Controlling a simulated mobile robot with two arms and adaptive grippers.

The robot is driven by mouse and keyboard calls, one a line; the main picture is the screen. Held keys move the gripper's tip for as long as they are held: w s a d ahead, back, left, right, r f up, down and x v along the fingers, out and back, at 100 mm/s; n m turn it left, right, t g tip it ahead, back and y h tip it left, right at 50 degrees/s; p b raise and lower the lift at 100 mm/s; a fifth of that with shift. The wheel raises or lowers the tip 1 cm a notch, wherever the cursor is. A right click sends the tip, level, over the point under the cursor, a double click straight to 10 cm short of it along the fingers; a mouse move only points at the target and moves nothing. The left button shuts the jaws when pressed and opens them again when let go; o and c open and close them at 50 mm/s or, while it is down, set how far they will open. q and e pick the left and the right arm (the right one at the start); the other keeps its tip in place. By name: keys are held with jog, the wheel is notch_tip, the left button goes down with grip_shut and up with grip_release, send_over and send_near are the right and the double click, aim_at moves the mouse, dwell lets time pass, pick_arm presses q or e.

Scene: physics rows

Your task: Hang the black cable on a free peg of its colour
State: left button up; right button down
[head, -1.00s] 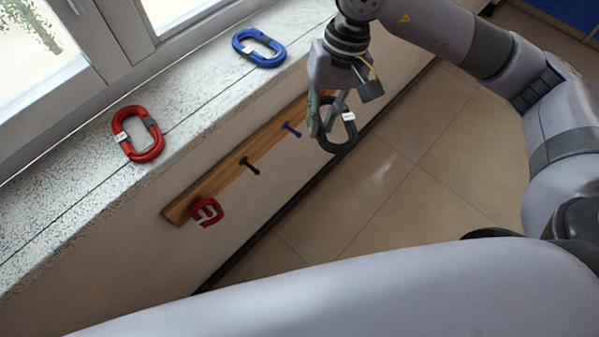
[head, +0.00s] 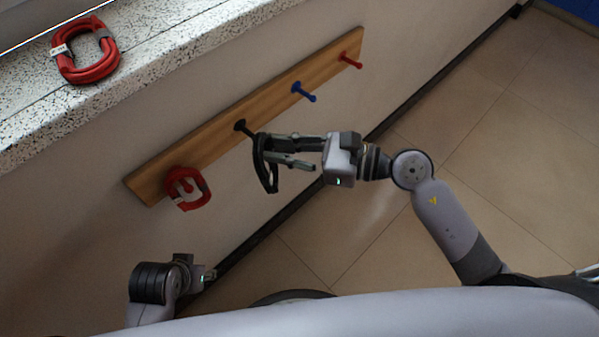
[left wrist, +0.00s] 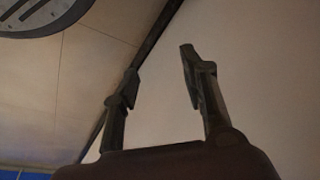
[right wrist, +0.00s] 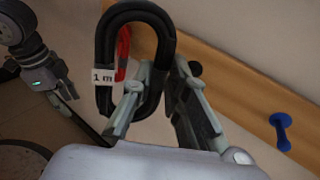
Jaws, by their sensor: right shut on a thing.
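The black cable (head: 270,178) is a coiled loop with a white "1 m" tag in the right wrist view (right wrist: 104,76). My right gripper (head: 270,149) is shut on one side of it and holds it in front of the board. The black peg (head: 241,126) is bare at its base, and its tip comes close to the cable's top. I cannot tell whether they touch or whether the peg is inside the loop. In the right wrist view, the peg's dark end (right wrist: 195,68) shows beside the fingers. My left gripper (left wrist: 160,62) is open and empty, low at the left in the head view.
The wooden board (head: 212,145) on the wall also carries an empty blue peg (head: 303,91) and an empty red peg (head: 350,61). A red cable (head: 187,188) hangs at its near left end. Another red cable (head: 85,50) lies on the speckled sill (head: 150,70). The floor at right is clear.

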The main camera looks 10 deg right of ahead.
jog(key=d+f+m+t+b, duration=0.2)
jog(key=d+f+m+t, duration=0.15)
jog(key=f, duration=0.25)
pick_arm(q)
jog(key=v, duration=0.2)
jog(key=b+v, duration=0.1)
jog(key=v, duration=0.1)
jog(key=shift+s, duration=0.25)
pick_arm(e)
jog(key=w+a+f, duration=0.1)
jog(key=w+a, duration=0.5)
jog(key=w, duration=0.3)
jog(key=shift+w+a+f+n+t, duration=0.25)
jog(key=shift+w+f+n+t, duration=0.1)
jog(key=shift+f, duration=0.05)
pick_arm(q)
jog(key=shift+f, duration=0.1)
jog(key=shift+a, duration=0.15)
pick_arm(e)
jog(key=c, duration=1.5)
grip_release()
jog(key=shift+h, duration=0.3)
